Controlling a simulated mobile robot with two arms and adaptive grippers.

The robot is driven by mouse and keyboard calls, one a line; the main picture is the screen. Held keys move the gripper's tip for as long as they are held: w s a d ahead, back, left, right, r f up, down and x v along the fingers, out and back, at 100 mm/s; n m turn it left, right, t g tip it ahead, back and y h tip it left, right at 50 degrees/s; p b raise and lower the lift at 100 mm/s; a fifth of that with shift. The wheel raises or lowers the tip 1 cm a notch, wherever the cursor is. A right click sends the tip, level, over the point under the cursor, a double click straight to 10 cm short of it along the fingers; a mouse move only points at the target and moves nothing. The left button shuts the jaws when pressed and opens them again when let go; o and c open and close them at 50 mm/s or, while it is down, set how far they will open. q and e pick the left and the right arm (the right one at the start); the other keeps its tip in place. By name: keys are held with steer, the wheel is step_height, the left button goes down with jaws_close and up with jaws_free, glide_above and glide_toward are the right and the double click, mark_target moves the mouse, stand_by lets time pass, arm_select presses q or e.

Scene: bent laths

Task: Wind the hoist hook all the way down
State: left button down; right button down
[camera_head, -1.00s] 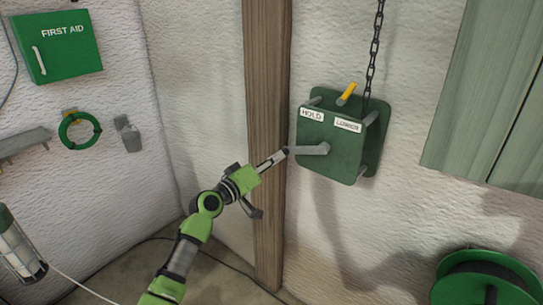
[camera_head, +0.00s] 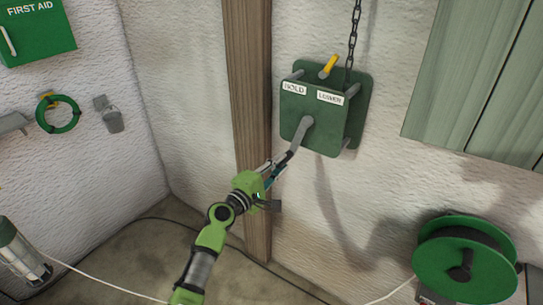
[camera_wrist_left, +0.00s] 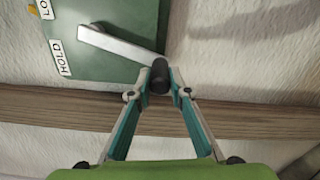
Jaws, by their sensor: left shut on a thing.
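The green hoist box (camera_head: 306,107) is on the wall, with HOLD and LOWER labels. Its grey crank arm (camera_head: 301,133) points down and to the left from the hub. My left gripper (camera_head: 283,164) is shut on the crank's dark knob, which shows between the fingertips in the left wrist view (camera_wrist_left: 160,76). The yellow lever (camera_head: 328,67) on top of the box tilts up and to the right. The chain (camera_head: 353,35) runs up out of the picture. The hook is not in view. My right gripper is not in view.
A wooden post (camera_head: 248,90) stands just left of the box. A green cable reel (camera_head: 462,258) is at the lower right, and a green cabinet (camera_head: 470,80) at the upper right. A first aid box (camera_head: 38,32) and green ring (camera_head: 58,115) hang on the left wall.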

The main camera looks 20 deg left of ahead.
arm_select(q)
steer(key=shift+s+d+f+n+p, duration=0.15)
steer(key=shift+s+d+n+p, duration=0.1)
steer(key=shift+d+n, duration=0.4)
steer(key=shift+s+d+f+n+p, duration=0.15)
steer(key=shift+s+d+n+p, duration=0.05)
steer(key=shift+d+n, duration=0.4)
steer(key=c, duration=1.9)
jaws_free()
steer(key=shift+s, duration=0.1)
steer(key=v, duration=1.2)
